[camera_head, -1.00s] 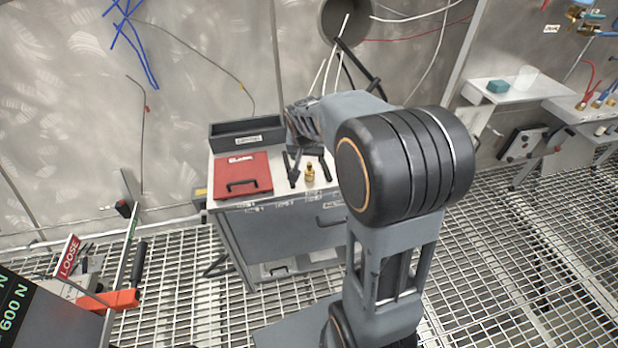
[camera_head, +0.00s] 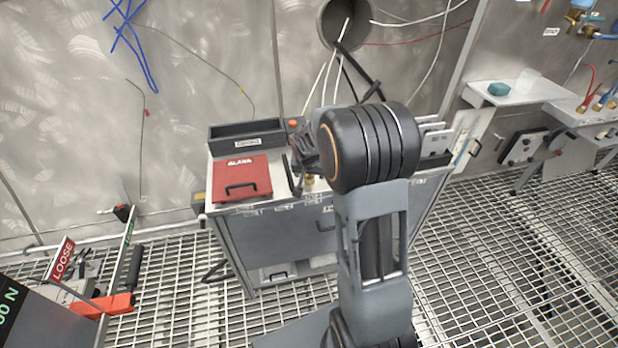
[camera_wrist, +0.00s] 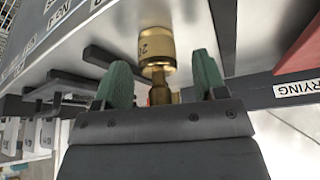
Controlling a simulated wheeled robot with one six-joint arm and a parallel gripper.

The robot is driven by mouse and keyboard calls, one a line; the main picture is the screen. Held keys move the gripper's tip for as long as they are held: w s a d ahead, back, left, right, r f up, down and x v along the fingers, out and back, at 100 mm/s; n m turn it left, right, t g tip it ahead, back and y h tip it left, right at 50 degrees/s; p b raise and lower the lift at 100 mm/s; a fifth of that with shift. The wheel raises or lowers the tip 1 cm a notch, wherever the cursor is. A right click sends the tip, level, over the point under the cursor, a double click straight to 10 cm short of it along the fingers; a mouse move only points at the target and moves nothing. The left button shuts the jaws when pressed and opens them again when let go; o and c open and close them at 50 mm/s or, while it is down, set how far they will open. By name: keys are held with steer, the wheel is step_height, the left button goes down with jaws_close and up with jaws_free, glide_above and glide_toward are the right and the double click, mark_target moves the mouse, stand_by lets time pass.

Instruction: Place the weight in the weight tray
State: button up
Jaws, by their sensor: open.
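The brass weight (camera_wrist: 157,50), a cylinder with a knobbed neck and a dark marking, stands on the pale bench top in the wrist view. My gripper (camera_wrist: 158,85) is open, with its green fingertips on either side of the weight's neck and gaps visible between. In the head view a small part of the weight (camera_head: 309,182) shows at the bench's front edge, with my gripper (camera_head: 304,172) partly hidden just above it. I cannot pick out a weight tray for certain.
A red case (camera_head: 242,177) lies on the bench left of the weight, with a dark open box (camera_head: 246,134) behind it. Dark bars lie close to the weight. A slotted rack (camera_head: 434,140) stands at the bench's right.

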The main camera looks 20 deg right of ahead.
steer(key=shift+c, duration=0.4)
steer(key=c, duration=1.1)
steer(key=shift+r, duration=0.1)
